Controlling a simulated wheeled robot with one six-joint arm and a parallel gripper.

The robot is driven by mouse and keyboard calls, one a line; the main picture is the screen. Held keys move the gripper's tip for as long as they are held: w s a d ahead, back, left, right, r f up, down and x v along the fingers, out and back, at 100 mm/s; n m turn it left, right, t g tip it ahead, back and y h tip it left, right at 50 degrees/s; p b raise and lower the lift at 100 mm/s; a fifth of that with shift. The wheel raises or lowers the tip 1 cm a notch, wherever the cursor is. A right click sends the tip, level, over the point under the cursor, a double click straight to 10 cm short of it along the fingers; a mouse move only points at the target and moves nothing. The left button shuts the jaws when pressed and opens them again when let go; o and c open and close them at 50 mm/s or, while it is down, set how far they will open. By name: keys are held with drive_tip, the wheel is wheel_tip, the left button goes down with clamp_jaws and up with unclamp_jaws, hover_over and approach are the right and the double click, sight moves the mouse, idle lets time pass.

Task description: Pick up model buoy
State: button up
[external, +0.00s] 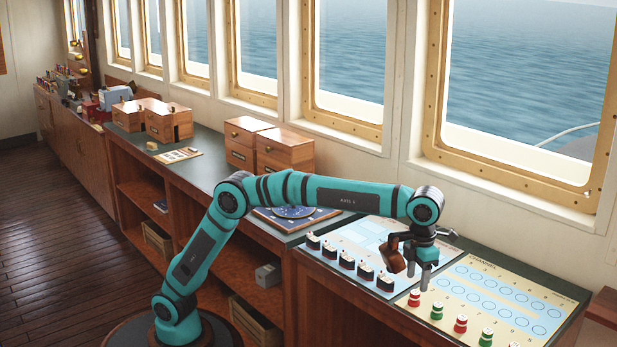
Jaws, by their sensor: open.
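Several small model buoys stand in a row along the front edge of the yellow channel board: a red one (414,298), a green one (437,310), another red one (461,323), another green one (486,337), and a red one partly cut off by the frame's bottom edge. My gripper (428,272) points down above the left part of this board, behind and above the nearest red and green buoys. It is open and nothing shows between its fingers. A brown piece beside the gripper is too small to identify.
Several small black-and-white models (346,260) line the front of the pale blue board (352,236) to the left. The yellow channel board (538,290) has printed blue circles. Wooden drawer boxes (285,148) stand farther back along the counter, below the windows.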

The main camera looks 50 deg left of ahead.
sight(415, 292)
drive_tip(key=shift+w+a+f, duration=0.1)
drive_tip(key=shift+w+f, duration=0.05)
drive_tip(key=shift+f, duration=3.05)
drive_tip(key=c, duration=1.1)
